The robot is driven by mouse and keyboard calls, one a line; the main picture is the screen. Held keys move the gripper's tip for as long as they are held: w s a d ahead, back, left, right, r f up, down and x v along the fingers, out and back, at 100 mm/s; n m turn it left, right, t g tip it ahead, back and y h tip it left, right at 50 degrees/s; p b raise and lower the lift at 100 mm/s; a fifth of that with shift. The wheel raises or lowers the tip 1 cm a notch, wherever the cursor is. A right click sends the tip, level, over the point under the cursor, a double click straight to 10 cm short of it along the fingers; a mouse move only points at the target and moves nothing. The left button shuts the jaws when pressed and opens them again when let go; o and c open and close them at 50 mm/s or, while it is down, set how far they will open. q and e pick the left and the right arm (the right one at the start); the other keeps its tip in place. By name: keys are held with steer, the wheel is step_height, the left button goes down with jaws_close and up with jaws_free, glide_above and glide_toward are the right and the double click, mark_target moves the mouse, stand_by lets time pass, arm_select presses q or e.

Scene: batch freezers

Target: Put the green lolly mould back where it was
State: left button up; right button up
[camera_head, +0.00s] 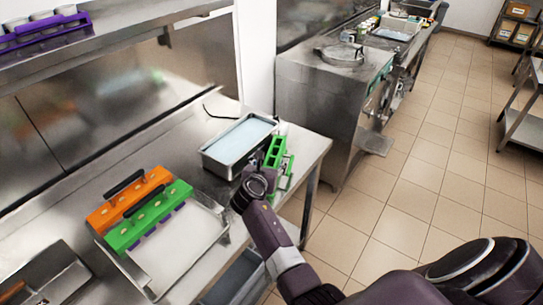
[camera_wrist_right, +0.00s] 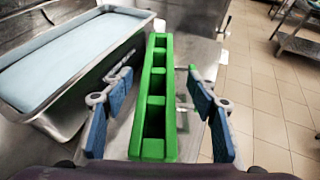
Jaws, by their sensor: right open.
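A green lolly mould (camera_head: 279,158) with a row of square openings is at the right end of the steel counter, beside the pan of pale blue liquid. It also shows in the right wrist view (camera_wrist_right: 155,120), running lengthwise between my fingers. My right gripper (camera_wrist_right: 160,112) is open, with a blue-padded finger on each side of the mould and visible gaps to it. In the head view the same gripper (camera_head: 266,172) partly covers the mould. My left gripper is not seen.
The steel pan (camera_head: 240,145) stands close left of the green mould. A shallow white-lined tray (camera_head: 180,250) is nearer on the counter. A purple mould (camera_head: 45,32) sits on the upper shelf. Tiled floor (camera_head: 400,215) lies open to the right.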

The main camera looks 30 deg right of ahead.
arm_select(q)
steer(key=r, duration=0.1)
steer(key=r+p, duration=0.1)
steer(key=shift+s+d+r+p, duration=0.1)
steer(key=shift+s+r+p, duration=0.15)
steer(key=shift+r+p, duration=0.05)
arm_select(e)
steer(key=v, duration=0.9)
steer(key=shift+s+a+r, duration=0.15)
steer(key=shift+s, duration=0.05)
